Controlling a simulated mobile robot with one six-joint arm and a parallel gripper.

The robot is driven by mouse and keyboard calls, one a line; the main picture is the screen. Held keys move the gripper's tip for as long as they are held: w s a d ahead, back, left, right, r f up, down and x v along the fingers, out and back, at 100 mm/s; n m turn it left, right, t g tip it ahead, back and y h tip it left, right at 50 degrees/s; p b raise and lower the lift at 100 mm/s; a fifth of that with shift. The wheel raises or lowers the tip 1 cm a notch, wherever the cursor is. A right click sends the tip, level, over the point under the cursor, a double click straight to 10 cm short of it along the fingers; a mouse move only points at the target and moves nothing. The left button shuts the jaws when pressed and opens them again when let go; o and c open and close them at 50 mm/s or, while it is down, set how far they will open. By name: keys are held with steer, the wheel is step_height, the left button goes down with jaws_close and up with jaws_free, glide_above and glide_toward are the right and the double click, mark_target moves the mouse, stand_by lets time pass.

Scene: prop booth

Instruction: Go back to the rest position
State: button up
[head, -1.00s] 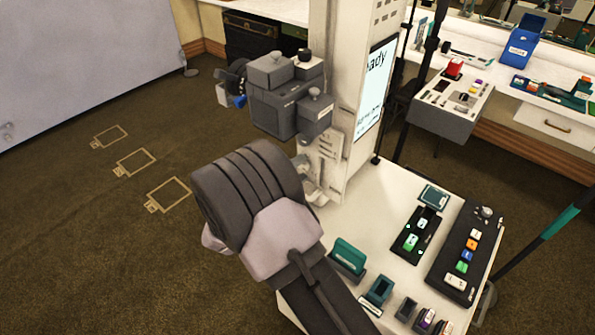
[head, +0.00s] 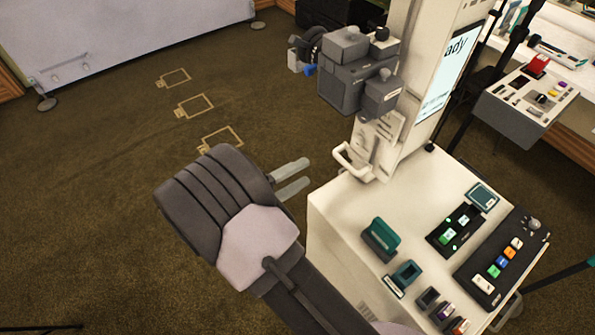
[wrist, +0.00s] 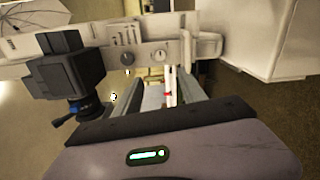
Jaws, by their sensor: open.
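My gripper (head: 309,171) is open in the head view. Its two pale fingers stick out to the right from the dark wrist housing, with nothing between them. They show over the brown floor, to the left of the white handle (head: 350,163) on the white cart (head: 350,215), and look apart from it. In the wrist view the gripper (wrist: 160,84) points at the cart's white column, and the fingers are partly hidden by the housing in front. Nothing is held.
A dark camera-like device (head: 355,75) hangs on the white column (head: 405,100). The cart top carries a button panel (head: 500,262), a green-lit pad (head: 455,231) and a teal block in a holder (head: 381,238). Open brown floor (head: 90,200) lies to the left.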

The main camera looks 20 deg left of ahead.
steer(key=shift+s+a, duration=0.1)
steer(key=shift+s, duration=0.05)
steer(key=s+d+r+m+g, duration=0.1)
steer(key=d+r+m+g, duration=0.3)
steer(key=d, duration=0.4)
steer(key=s+d+r+m+g, duration=0.1)
steer(key=d+r+m+g, duration=0.1)
steer(key=d+r+g, duration=0.5)
steer(key=s+d+m+g+y, duration=0.3)
steer(key=s+d+m+y, duration=0.2)
steer(key=s+d, duration=0.4)
steer(key=s+r+m+t+y+b, duration=0.1)
steer(key=s+r+m+t+y, duration=0.4)
steer(key=r+t+y, duration=0.1)
steer(key=shift+s+a+y, duration=0.4)
steer(key=shift+a+y, duration=0.05)
steer(key=shift+y, duration=0.45)
